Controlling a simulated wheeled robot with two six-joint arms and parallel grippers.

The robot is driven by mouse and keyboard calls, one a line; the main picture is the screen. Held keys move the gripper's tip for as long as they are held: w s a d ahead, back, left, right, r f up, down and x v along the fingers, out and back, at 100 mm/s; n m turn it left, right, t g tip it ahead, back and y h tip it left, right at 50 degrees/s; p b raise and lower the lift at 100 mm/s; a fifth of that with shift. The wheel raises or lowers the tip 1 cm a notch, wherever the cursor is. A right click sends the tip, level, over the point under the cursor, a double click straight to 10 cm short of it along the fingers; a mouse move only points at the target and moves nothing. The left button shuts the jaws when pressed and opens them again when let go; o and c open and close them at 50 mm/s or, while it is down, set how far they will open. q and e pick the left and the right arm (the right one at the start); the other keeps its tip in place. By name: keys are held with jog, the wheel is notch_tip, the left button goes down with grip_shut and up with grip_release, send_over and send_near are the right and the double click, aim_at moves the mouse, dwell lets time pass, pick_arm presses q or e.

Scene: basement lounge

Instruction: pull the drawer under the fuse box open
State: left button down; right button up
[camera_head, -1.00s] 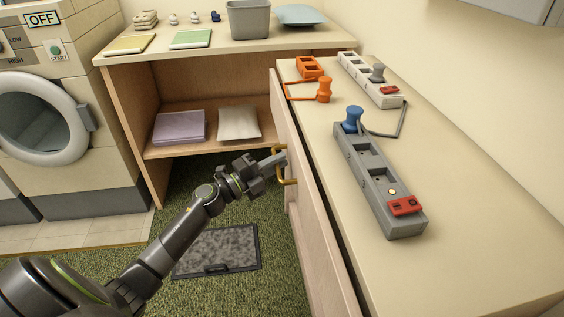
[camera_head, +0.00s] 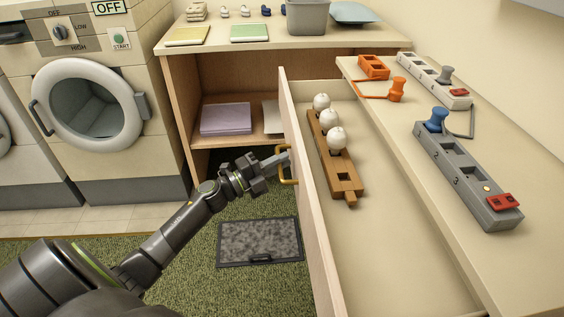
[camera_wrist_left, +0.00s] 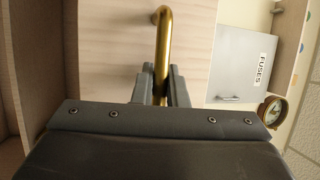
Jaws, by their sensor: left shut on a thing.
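The drawer (camera_head: 312,215) under the counter stands well open, its inside showing. Its brass handle (camera_head: 290,176) is on the front panel. My left gripper (camera_head: 283,163) is shut on this handle; in the left wrist view the brass bar (camera_wrist_left: 163,50) runs between the two fingers. Inside the drawer lies a wooden rack (camera_head: 343,178) with several white round knobs or bulbs (camera_head: 337,138) set in it. The grey fuse box door (camera_wrist_left: 240,62) labelled FUSES shows in the left wrist view. My right gripper is not in view.
A grey power strip (camera_head: 465,175) with a blue plug, an orange block (camera_head: 374,67) and a white strip (camera_head: 432,80) sit on the counter (camera_head: 400,125). A washing machine (camera_head: 90,105) stands left. A dark mat (camera_head: 260,241) lies on the green carpet.

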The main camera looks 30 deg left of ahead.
pick_arm(q)
jog(key=shift+s+a, duration=0.1)
jog(key=c, duration=1.5)
grip_release()
jog(key=shift+o, duration=0.2)
